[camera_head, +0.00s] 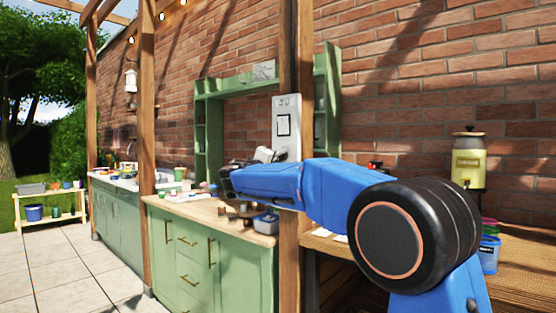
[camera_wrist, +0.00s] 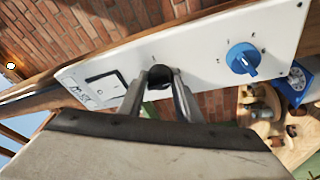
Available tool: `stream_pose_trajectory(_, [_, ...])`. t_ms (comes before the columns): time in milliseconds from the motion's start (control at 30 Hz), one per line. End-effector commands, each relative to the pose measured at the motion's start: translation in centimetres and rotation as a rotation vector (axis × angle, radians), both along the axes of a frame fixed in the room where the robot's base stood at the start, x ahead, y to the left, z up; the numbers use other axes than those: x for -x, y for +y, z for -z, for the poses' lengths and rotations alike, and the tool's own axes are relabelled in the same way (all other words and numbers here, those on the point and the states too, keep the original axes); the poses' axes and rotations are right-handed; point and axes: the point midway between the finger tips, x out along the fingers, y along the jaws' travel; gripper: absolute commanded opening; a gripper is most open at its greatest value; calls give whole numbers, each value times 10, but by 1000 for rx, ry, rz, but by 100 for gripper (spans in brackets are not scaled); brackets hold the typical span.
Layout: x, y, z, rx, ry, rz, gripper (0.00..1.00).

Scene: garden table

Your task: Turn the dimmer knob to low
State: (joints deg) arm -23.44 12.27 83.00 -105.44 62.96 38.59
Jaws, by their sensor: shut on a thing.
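A white control panel (camera_head: 286,122) is fixed to a wooden post; in the wrist view the panel (camera_wrist: 205,50) runs diagonally. It bears a black-framed rocker switch (camera_wrist: 106,87) at left, a round black knob (camera_wrist: 160,76) in the middle and a blue knob (camera_wrist: 243,59) at right, with small marks around the knobs. My gripper (camera_wrist: 161,80) is shut on the black knob, one finger on each side. The knob's pointer is hidden and the labels are too small to read. In the head view my arm hides the lower panel and both knobs.
A drink dispenser (camera_head: 468,164) and blue tub (camera_head: 488,255) stand at right.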

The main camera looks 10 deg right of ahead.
Motion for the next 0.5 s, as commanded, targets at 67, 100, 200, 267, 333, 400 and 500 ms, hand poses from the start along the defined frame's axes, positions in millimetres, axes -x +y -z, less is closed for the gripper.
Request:
stream_pose_trajectory(67, [0, 0, -1, 30, 37, -1, 9])
stream_pose_trajectory(100, [1, 0, -2, 49, 58, 0, 9])
stream_pose_trajectory(200, [1, -1, -2, 102, 123, -2, 9])
stream_pose_trajectory(267, [1, -1, -3, 138, 166, -1, 9])
stream_pose_trajectory(333, [1, -1, -3, 180, 216, -2, 9])
stream_pose_trajectory(400, [1, -1, -3, 223, 270, -2, 9])
stream_pose_trajectory(500, [1, -1, -5, 283, 342, -2, 9])
